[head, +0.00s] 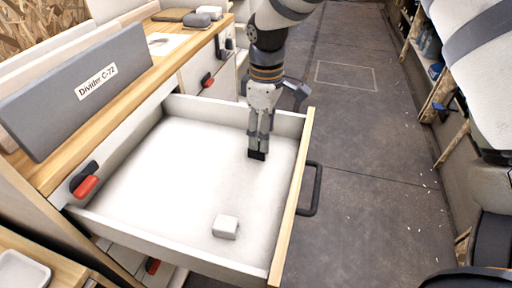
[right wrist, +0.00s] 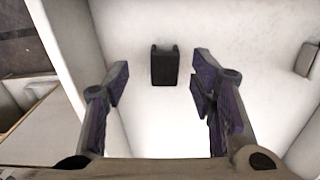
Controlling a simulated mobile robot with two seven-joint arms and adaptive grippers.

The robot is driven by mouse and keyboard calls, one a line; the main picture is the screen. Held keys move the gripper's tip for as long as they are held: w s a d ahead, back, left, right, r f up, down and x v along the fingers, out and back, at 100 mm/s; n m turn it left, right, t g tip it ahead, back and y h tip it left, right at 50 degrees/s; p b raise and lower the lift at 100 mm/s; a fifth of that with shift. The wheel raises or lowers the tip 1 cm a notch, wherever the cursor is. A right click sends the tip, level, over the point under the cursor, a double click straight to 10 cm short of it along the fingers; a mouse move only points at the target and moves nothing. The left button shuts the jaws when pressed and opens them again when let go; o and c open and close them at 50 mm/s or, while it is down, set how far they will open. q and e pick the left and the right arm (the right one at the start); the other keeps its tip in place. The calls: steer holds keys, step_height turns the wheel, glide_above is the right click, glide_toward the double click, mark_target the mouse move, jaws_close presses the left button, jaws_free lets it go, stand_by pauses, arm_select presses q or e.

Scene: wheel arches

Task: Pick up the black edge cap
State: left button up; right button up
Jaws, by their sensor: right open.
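The black edge cap (right wrist: 164,66) lies on the white floor of the open drawer (head: 140,215). In the right wrist view it is a small dark piece with two short prongs, ahead of the gap between the fingers. In the head view it shows as a dark patch (head: 257,155) just at the fingertips. My right gripper (head: 260,141) points down into the drawer; its two fingers stand apart with nothing between them in the right wrist view (right wrist: 158,92). I cannot tell the height left above the cap. My left gripper is not in view.
A small white block (head: 225,227) lies in the drawer's near part. The drawer's wooden front (head: 291,200) with a dark handle (head: 314,190) is close to the right gripper. A grey divider labelled C-72 (head: 75,90) stands on the worktop. The floor at right is open.

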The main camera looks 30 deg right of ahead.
steer(key=f, duration=0.4)
steer(key=shift+s+a+f, duration=0.15)
steer(key=shift+a+f, duration=0.1)
steer(key=shift+f, duration=0.15)
steer(key=c, duration=0.9)
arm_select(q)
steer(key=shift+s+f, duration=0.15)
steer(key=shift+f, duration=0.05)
arm_select(e)
steer(key=shift+c, duration=0.2)
steer(key=shift+r, duration=0.1)
step_height(320, 180, up, 3)
steer(key=shift+r, duration=0.15)
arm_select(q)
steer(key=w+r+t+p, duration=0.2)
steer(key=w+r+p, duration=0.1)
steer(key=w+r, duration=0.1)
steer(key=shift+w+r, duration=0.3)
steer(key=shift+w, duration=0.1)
arm_select(e)
steer(key=s+a+r, duration=0.9)
steer(key=s, duration=0.1)
steer(key=shift+s+r, duration=0.3)
